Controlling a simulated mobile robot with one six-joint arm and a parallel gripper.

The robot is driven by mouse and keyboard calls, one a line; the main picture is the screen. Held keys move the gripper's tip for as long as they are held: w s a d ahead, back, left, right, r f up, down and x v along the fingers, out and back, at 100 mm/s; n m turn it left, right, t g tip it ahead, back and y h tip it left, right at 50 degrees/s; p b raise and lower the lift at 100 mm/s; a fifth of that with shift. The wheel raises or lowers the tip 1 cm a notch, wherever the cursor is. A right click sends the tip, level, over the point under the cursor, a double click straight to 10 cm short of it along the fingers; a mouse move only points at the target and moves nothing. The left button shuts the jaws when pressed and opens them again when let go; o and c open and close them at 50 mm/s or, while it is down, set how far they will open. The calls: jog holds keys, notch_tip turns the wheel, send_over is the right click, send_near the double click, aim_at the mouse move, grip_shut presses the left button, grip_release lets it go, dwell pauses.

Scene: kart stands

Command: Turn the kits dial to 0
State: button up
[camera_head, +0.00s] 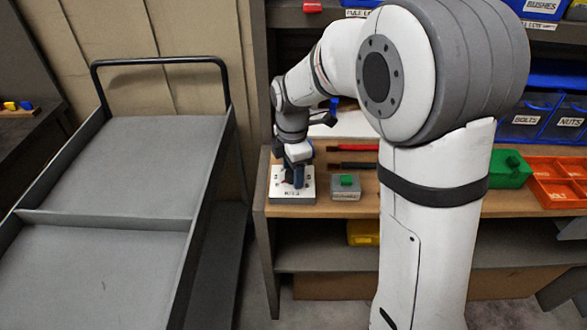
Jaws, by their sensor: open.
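The kits dial is on a white box (292,192) with dark lettering, at the left front corner of the wooden shelf. My gripper (296,183) points down over the top of this box, at the dial. It is open. Its fingers and wrist hide most of the dial, so I cannot read its setting. I cannot tell whether the fingers touch the dial.
A grey box with a green knob (346,181) stands just right of the white box. Red and black tools (353,148) lie behind it. A green case (509,170) and orange tray (556,181) are at right. A grey cart (120,180) stands left.

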notch_tip(320, 180, up, 7)
jog(key=shift+r, duration=0.35)
dwell(0.3)
jog(key=shift+s+d, duration=0.1)
jog(key=s+d+m+t, duration=0.1)
jog(key=s+d+m, duration=0.6)
jog(key=s+m, duration=0.2)
jog(key=s+d+m+t+p, duration=0.1)
jog(key=s+d+m, duration=0.6)
jog(key=s+m, duration=0.3)
jog(key=m, duration=0.3)
jog(key=shift+s+r+t, duration=0.15)
jog(key=shift+t, duration=0.15)
jog(key=shift+d, duration=0.1)
